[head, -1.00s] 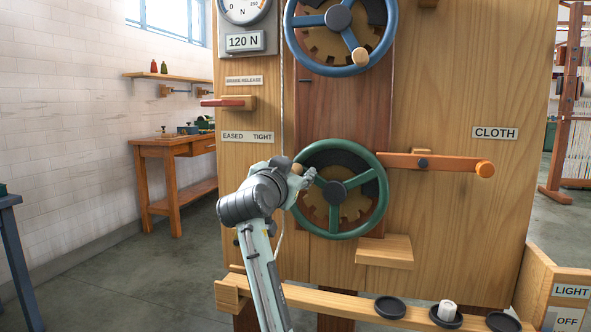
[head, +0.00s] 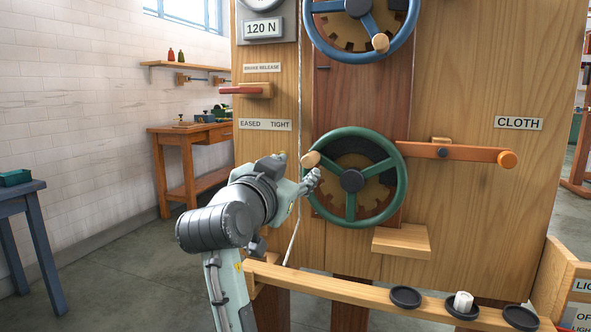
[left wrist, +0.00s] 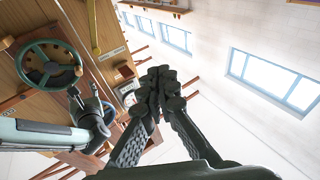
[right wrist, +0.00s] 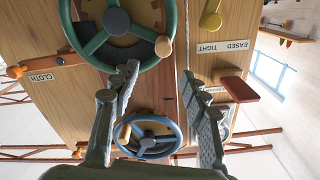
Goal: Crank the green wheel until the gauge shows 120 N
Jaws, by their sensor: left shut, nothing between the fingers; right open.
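The green wheel (head: 352,181) is low on the wooden panel, with its wooden crank knob (head: 311,159) at the upper left of the rim. My right gripper (head: 312,182) is just below and beside the knob. In the right wrist view my right gripper (right wrist: 160,72) is open and empty, with the knob (right wrist: 163,46) beyond its fingertips. The gauge (head: 262,4) is cut off at the top, so its needle is not visible; the plate (head: 264,28) under it reads 120 N. My left gripper (left wrist: 158,78) is shut and empty, away from the wheel, and out of the head view.
A blue wheel (head: 407,40) is above the green one. A red brake release lever (head: 240,90) sticks out at left, and an orange-ended lever (head: 470,153) at right. A wooden ledge (head: 402,240) and a rail with black dishes (head: 405,297) are below. A cord hangs beside my right arm.

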